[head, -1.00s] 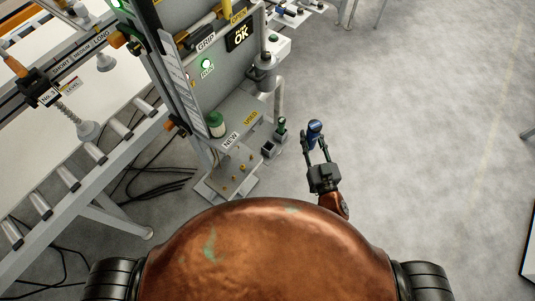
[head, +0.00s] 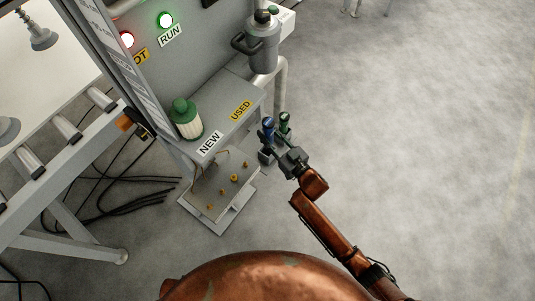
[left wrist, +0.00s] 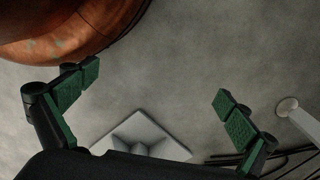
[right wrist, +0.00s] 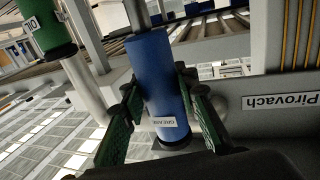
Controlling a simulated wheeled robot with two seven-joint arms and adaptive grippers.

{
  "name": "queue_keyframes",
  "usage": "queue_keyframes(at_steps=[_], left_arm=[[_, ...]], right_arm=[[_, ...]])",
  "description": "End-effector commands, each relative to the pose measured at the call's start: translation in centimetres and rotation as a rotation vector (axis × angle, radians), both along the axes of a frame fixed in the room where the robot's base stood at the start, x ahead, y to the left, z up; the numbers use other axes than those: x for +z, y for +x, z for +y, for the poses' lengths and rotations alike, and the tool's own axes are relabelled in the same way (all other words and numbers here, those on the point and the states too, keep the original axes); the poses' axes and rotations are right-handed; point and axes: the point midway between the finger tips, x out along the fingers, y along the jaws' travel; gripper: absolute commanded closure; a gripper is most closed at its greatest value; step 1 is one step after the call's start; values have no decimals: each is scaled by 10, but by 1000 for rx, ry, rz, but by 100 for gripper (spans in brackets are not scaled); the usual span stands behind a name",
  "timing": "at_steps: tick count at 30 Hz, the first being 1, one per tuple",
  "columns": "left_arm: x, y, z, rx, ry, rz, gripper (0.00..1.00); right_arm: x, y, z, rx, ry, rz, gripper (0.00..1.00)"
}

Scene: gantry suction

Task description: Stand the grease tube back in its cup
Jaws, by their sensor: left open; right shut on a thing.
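The blue grease tube (head: 268,130) is upright at the side of the cabinet, held by my right gripper (head: 276,145). In the right wrist view the blue tube (right wrist: 158,80), with a "GREASE" label, lies between the green-padded fingers (right wrist: 158,115). A dark cup (head: 265,158) shows just below the tube in the head view. I cannot tell whether the tube's lower end is inside it or above it. My left gripper (left wrist: 155,105) is open and empty over the floor in the left wrist view.
A green tube (head: 285,122) stands right beside the blue one; it also shows in the right wrist view (right wrist: 42,25). The cabinet shelf (head: 225,120) holds a green-capped filter (head: 186,118). A grey canister (head: 262,45) hangs above. The floor at right is clear.

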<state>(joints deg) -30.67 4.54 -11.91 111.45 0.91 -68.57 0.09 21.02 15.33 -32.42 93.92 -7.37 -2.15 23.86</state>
Motion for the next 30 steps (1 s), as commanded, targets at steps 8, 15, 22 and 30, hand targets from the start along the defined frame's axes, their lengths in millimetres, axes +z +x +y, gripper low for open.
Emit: queue_keyframes(at_steps=[8, 15, 22, 30], left_arm=[[5, -1, -2, 6, -4, 20, 0], [50, 6, -9, 8, -16, 19, 0], [88, 8, -14, 9, -30, 16, 0], [78, 25, -28, 1, -68, -52, 0]], right_arm=[[-38, 23, 4, 22, 1, -3, 100], [-68, 23, 5, 22, 2, 0, 100], [-90, 23, 4, 22, 1, -2, 100], [-117, 23, 4, 22, 2, -1, 100]])
